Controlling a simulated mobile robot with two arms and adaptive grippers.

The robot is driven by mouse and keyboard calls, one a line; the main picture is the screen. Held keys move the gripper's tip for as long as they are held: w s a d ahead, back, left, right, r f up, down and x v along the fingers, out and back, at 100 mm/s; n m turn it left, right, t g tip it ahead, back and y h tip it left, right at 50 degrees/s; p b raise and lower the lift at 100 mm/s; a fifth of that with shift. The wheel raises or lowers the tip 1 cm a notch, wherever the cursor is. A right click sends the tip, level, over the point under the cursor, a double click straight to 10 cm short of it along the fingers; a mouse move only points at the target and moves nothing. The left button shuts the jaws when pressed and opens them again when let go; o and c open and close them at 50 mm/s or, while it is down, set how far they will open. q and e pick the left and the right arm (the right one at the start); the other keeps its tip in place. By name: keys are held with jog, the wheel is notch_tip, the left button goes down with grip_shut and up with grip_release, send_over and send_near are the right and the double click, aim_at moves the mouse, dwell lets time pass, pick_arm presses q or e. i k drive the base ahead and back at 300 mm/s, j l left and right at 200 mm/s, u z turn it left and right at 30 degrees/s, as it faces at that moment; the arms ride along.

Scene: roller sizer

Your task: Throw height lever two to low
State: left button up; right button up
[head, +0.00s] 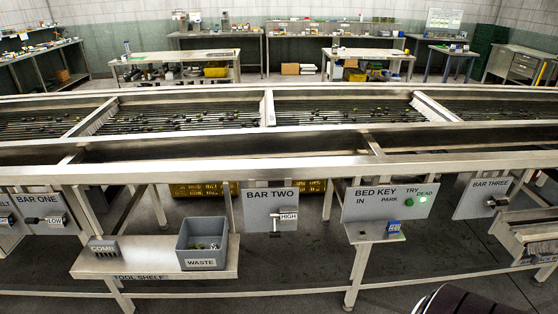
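The BAR TWO panel (258,219) hangs under the front rail of the sizer near the middle of the head view. Its small lever (276,224) has a metal stem that hangs down, with a dark end at the panel's lower edge. A white tag reading HIGH (289,217) sits right beside it. Neither of my grippers is in view, and nothing touches the lever.
The BAR ONE panel (40,204) at left has a sideways lever and a LOW tag. A tool shelf (145,268) carries a grey WASTE bin (202,245) and a COMB block (103,246). The BED KEY panel (403,212) and BAR THREE panel (472,199) are at right.

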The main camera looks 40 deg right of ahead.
aim_at(274, 235)
jog(key=z, duration=1.3)
